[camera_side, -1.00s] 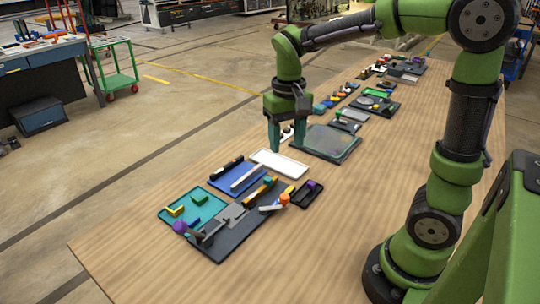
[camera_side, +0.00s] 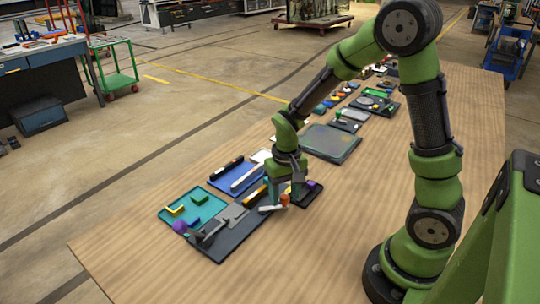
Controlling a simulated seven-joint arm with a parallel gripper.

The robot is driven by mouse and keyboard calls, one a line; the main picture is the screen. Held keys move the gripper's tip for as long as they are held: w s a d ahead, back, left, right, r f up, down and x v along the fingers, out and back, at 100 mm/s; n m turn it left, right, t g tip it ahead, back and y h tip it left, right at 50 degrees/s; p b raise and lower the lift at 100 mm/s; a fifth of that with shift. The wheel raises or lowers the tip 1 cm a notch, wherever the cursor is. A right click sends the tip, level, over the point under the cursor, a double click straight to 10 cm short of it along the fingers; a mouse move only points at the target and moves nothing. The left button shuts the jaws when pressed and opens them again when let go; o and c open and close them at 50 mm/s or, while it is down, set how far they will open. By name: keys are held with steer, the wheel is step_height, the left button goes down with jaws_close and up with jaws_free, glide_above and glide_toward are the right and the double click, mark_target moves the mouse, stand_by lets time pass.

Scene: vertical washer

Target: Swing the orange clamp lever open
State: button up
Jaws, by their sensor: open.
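The clamp lever is a light grey bar (camera_side: 270,209) with an orange knob (camera_side: 285,199) at its right end. It lies at the right part of a dark grey plate (camera_side: 237,233) on the wooden table. My gripper (camera_side: 282,197) points down at the lever's knob end. Its green fingers are apart, with the orange knob showing between or just in front of them. I cannot tell whether either finger touches the lever. My gripper hides the plate's back right part and whatever stands there.
A purple knob (camera_side: 180,227) on a lever stands at the plate's left end. A teal tray (camera_side: 180,223) with small blocks and a blue tray (camera_side: 226,185) lie behind. A small black tray with a purple piece (camera_side: 311,184) is close right of my gripper. The table's front is clear.

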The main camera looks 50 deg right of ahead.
steer(key=shift+c, duration=0.2)
jaws_close()
steer(key=shift+s+a+m, duration=0.1)
steer(key=shift+m, duration=0.2)
steer(key=m, duration=0.1)
steer(key=s+a+m, duration=0.1)
steer(key=m, duration=0.1)
steer(key=shift+a, duration=0.25)
steer(key=m, duration=0.1)
steer(key=a+m, duration=0.1)
steer(key=m, duration=0.2)
steer(key=shift+s+a, duration=0.3)
steer(key=shift+a, duration=0.05)
steer(key=a+m, duration=0.2)
steer(key=m, duration=0.3)
steer(key=shift+w+a, duration=0.15)
steer(key=shift+a, duration=0.25)
steer(key=m, duration=0.1)
steer(key=a+m, duration=0.1)
steer(key=m, duration=0.1)
steer(key=shift+w+a, duration=0.1)
steer(key=shift+w, duration=0.15)
steer(key=shift+w+a+m, duration=0.3)
steer(key=shift+a+m, duration=0.05)
steer(key=shift+m, duration=0.55)
steer(key=shift+w+a+m, duration=0.3)
steer(key=shift+m, duration=0.6)
